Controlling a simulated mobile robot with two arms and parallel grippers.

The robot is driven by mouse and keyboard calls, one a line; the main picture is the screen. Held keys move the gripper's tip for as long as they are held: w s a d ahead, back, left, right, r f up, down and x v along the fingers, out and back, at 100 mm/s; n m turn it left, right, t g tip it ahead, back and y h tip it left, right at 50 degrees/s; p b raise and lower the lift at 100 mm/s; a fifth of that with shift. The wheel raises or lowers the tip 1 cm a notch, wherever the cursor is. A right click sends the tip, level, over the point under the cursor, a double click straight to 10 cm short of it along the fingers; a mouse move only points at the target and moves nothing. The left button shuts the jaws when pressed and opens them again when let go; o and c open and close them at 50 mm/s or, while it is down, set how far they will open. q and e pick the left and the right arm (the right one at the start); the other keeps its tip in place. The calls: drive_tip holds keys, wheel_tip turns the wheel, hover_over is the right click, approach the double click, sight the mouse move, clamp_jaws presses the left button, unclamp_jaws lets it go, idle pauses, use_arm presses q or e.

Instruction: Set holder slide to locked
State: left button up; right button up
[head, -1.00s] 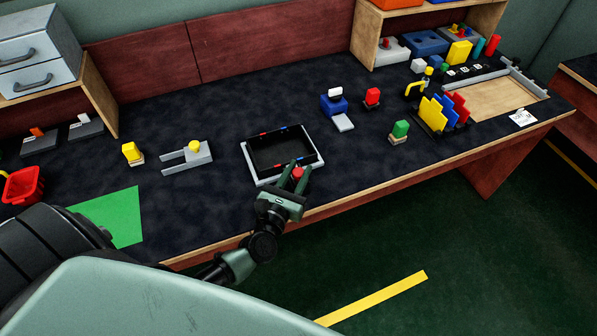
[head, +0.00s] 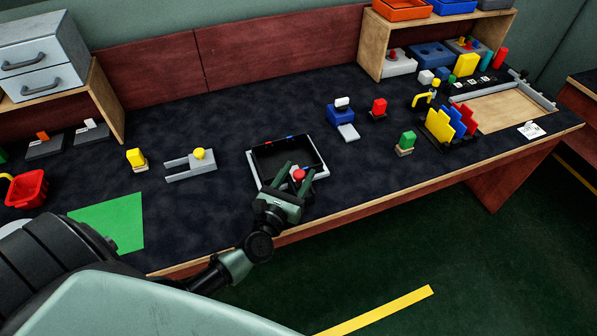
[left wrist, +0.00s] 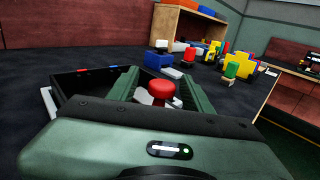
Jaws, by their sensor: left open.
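The holder (head: 250,170) is a black shallow tray in a grey frame near the table's front edge. A red round knob (head: 299,175) stands at its front right corner, on a light piece. I cannot tell any lock marking. My left gripper (head: 296,172) is open, with its two green fingers on either side of the red knob. In the left wrist view the red knob (left wrist: 161,90) sits between the spread fingers (left wrist: 158,88), with gaps visible. The gripper hides part of the holder's front edge. My right gripper is not in view.
Left of the holder is a grey fixture (head: 180,172) with a yellow knob. Behind it to the right are a blue block device (head: 340,119) and a red block (head: 379,106). A green block (head: 407,139) stands right. Bare table lies between them.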

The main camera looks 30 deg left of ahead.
sight(295, 177)
use_arm(q)
drive_tip(key=s, duration=0.3)
drive_tip(key=s+b, duration=0.1)
drive_tip(key=s, duration=0.3)
drive_tip(key=shift+d, duration=0.2)
